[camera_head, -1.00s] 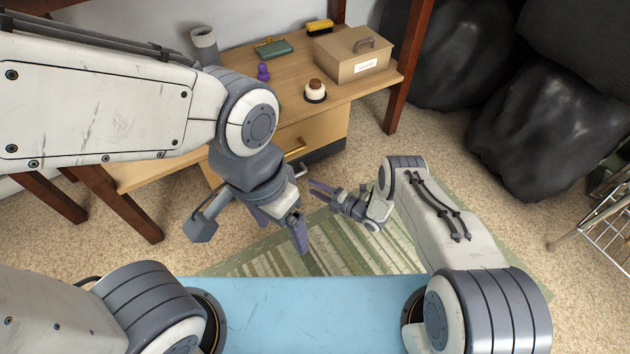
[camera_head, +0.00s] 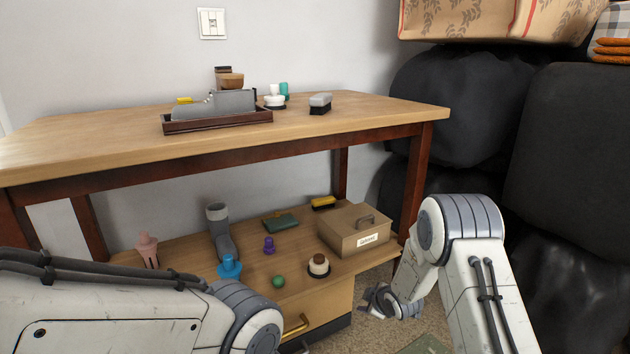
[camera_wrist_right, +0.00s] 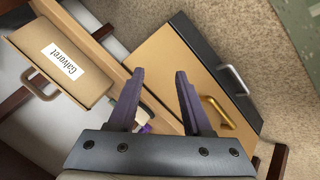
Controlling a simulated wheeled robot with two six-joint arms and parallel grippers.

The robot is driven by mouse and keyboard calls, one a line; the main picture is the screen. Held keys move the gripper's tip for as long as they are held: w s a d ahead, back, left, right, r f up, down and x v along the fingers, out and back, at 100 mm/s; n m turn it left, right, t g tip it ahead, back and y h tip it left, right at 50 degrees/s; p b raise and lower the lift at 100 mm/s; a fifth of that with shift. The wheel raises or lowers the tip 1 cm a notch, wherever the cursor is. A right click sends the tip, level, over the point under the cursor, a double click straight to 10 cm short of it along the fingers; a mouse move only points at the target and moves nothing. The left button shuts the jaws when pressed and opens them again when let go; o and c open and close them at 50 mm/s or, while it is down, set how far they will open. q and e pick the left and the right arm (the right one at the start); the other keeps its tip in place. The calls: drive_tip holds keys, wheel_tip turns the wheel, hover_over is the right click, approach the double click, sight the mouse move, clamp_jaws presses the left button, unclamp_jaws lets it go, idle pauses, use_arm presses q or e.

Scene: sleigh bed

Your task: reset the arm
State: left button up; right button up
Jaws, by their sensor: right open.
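My right gripper (camera_head: 370,300) hangs low in the head view, right of the lower wooden shelf unit. In the right wrist view its two purple fingers (camera_wrist_right: 160,73) are apart with nothing held between them. Beyond the fingers are a wooden drawer front with a brass handle (camera_wrist_right: 218,112) and a labelled cardboard box (camera_wrist_right: 58,65). My right arm (camera_head: 470,275) is bent at the right of the head view. My left arm (camera_head: 110,305) crosses the lower left, and its gripper is out of view.
The lower shelf (camera_head: 190,262) holds a lidded box (camera_head: 345,240), a grey boot-like object (camera_head: 221,232), a brown-and-white stamp-like object (camera_head: 319,266) and several small items. Above is a wooden table (camera_head: 350,115) with a dark tray (camera_head: 215,122). Black bags (camera_head: 570,160) fill the right side.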

drive_tip(key=s+d+r+m+g+h, duration=0.1)
drive_tip(key=s+d+r+m, duration=0.15)
drive_tip(key=s+r, duration=0.25)
drive_tip(key=s+d+r+m+g+h, duration=0.1)
drive_tip(key=s+r+m, duration=0.3)
drive_tip(key=s, duration=0.2)
drive_tip(key=s+r+m+g, duration=0.2)
drive_tip(key=s+m, duration=0.1)
drive_tip(key=s, duration=0.6)
drive_tip(key=s+r+m+g, duration=0.2)
drive_tip(key=s+r+m, duration=0.15)
drive_tip(key=s, duration=0.65)
drive_tip(key=s+a+r+n+g+p, duration=0.1)
drive_tip(key=s+a+r+n+p, duration=0.1)
drive_tip(key=s+a+r+p, duration=0.4)
drive_tip(key=s+a+r+n+g+p, duration=0.1)
drive_tip(key=s+a+r+n+p, duration=0.2)
drive_tip(key=r, duration=0.4)
drive_tip(key=s+a+r+n+g+p, duration=0.1)
drive_tip(key=s+a+r+n+p, duration=0.1)
drive_tip(key=s+a+r+p, duration=0.35)
wheel_tip(320, 180, up, 39)
drive_tip(key=w+d+p, duration=0.1)
drive_tip(key=w+p, duration=0.1)
drive_tip(key=p, duration=3.5)
drive_tip(key=shift+d+f+y+p, duration=0.15)
drive_tip(key=shift+d+y+p, duration=0.05)
drive_tip(key=shift+y+p, duration=0.1)
